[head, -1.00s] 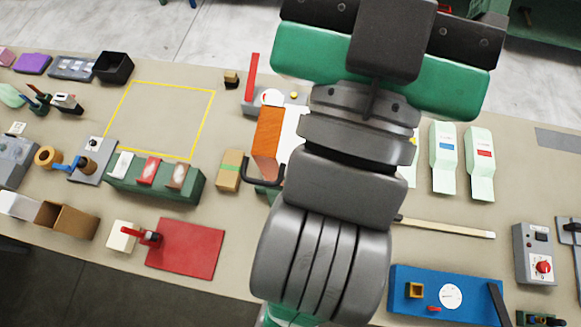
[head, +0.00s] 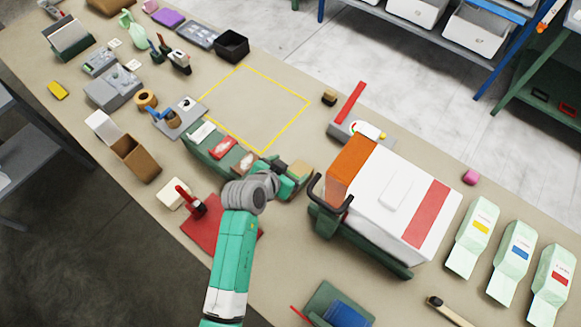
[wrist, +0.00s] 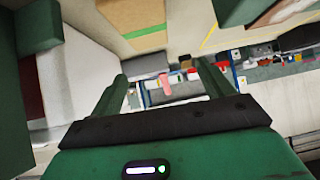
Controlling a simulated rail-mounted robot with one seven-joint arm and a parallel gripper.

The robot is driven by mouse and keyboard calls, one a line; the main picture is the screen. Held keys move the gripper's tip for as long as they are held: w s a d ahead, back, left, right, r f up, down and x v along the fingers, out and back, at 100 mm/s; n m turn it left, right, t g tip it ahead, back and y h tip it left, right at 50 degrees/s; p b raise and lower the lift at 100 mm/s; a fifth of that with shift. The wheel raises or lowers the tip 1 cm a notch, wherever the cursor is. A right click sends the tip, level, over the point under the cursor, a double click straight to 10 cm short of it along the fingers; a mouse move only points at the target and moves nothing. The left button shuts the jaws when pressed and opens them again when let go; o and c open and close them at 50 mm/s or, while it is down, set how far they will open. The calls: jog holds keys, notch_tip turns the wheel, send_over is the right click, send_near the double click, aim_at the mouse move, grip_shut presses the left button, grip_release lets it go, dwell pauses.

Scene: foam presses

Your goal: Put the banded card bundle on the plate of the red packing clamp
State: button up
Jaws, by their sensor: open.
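The banded card bundle, tan with a green band, shows partly beside my gripper in the head view (head: 300,168). In the wrist view the bundle (wrist: 132,18) lies at the top, beyond the fingertips and apart from them. My gripper (wrist: 163,72) is open with nothing between its fingers. In the head view my gripper (head: 290,178) is beside the bundle, partly hidden by its own wrist. The red packing clamp (head: 194,203) stands at the lower left with its red lever up. Its red plate (head: 203,232) is bare where visible; my arm covers part of it.
A green rack (head: 205,157) with several packets lies left of my gripper. A large orange and white machine (head: 395,205) with a black handle stands close on the right. A yellow outlined square (head: 257,105) behind is empty. A brown open box (head: 135,158) is at left.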

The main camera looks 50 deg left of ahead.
aim_at(295, 175)
jog(key=shift+g+h, duration=0.3)
jog(key=shift+h, duration=0.2)
jog(key=s+f, duration=0.1)
jog(key=d+f, duration=0.1)
jog(key=s+d+f, duration=0.1)
jog(key=shift+s+f, duration=0.3)
jog(key=shift+f, duration=0.1)
jog(key=shift+x, duration=1.2)
jog(key=w+f, duration=0.1)
jog(key=w+a, duration=0.1)
jog(key=w+f+b, duration=0.1)
jog(key=w, duration=0.1)
jog(key=shift+a+f, duration=0.3)
jog(key=shift+w+f, duration=0.25)
jog(key=shift+f, duration=0.05)
jog(key=shift+c, duration=0.2)
